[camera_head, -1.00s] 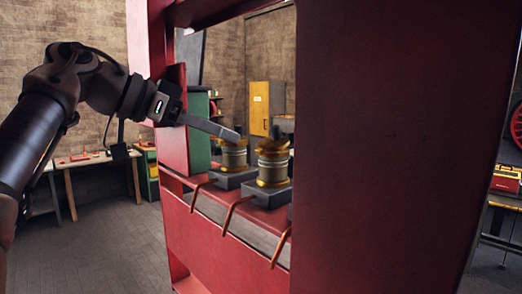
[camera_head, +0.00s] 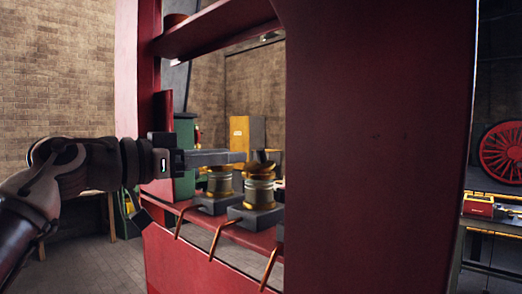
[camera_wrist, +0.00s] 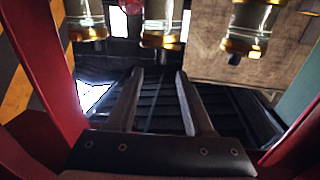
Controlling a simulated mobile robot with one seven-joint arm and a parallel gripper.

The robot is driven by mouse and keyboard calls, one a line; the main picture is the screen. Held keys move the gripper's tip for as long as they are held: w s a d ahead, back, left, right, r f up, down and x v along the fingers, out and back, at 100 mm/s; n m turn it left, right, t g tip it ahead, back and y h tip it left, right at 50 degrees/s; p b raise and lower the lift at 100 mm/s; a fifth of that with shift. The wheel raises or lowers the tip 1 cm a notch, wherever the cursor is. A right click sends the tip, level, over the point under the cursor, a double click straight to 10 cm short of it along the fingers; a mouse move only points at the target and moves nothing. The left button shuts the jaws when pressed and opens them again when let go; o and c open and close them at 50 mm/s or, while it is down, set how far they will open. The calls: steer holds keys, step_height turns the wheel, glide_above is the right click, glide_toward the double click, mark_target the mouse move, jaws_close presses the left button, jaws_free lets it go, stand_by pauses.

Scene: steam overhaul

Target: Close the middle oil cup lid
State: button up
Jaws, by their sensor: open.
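Two oil cups with glass bodies and brass rims stand on grey blocks in the red frame in the head view. The nearer one, the middle oil cup (camera_head: 259,192), has its brass lid (camera_head: 261,166) tilted up. The far oil cup (camera_head: 220,182) stands to its left, partly behind my fingers. My gripper (camera_head: 240,157) reaches in level from the left, with fingertips close to the middle cup's lid; contact cannot be told. In the wrist view the open, empty fingers (camera_wrist: 159,73) point toward the middle cup (camera_wrist: 161,24), with a cup on either side.
A wide red panel (camera_head: 375,150) fills the right and hides the rest of the row. A red shelf (camera_head: 215,28) crosses above my gripper. Copper pipes (camera_head: 216,240) stick out below the cups. A green box (camera_head: 185,150) stands behind my wrist.

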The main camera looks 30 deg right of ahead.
mark_target(261, 153)
steer(key=d, duration=0.2)
steer(key=w+d+p, duration=0.1)
steer(key=d, duration=0.5)
steer(key=shift+w+d, duration=0.1)
steer(key=shift+w, duration=0.25)
jaws_close()
